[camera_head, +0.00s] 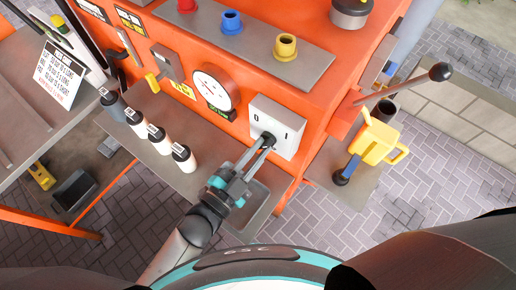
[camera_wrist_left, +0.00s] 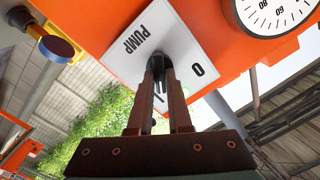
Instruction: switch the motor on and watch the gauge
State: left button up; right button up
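The motor switch is a pale box (camera_head: 287,116) marked 0 and 1 on the orange machine front, with a dark knob (camera_head: 268,139). In the left wrist view its plate (camera_wrist_left: 179,42) reads PUMP and 0. My left gripper (camera_head: 262,148) reaches the knob from below; its two fingers (camera_wrist_left: 158,75) stand on either side of the knob and appear closed on it. Which mark the knob points to is hard to tell. The round white gauge (camera_head: 211,88) is left of the switch, partly visible in the left wrist view (camera_wrist_left: 276,10); its needle is too small to read. My right gripper is out of view.
Several white bottles with dark caps (camera_head: 158,138) stand on the grey shelf left of my left gripper. A yellow can (camera_head: 377,143) and a black-knobbed lever (camera_head: 404,84) are at the right. Blue (camera_head: 231,22) and yellow (camera_head: 285,46) fittings sit on top.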

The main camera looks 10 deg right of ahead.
pick_arm(q)
jog(key=o, duration=0.4)
jog(key=b+v, duration=0.1)
jog(key=v, duration=1.4)
jog(key=shift+s+a+b, duration=0.1)
jog(key=shift+b, duration=0.2)
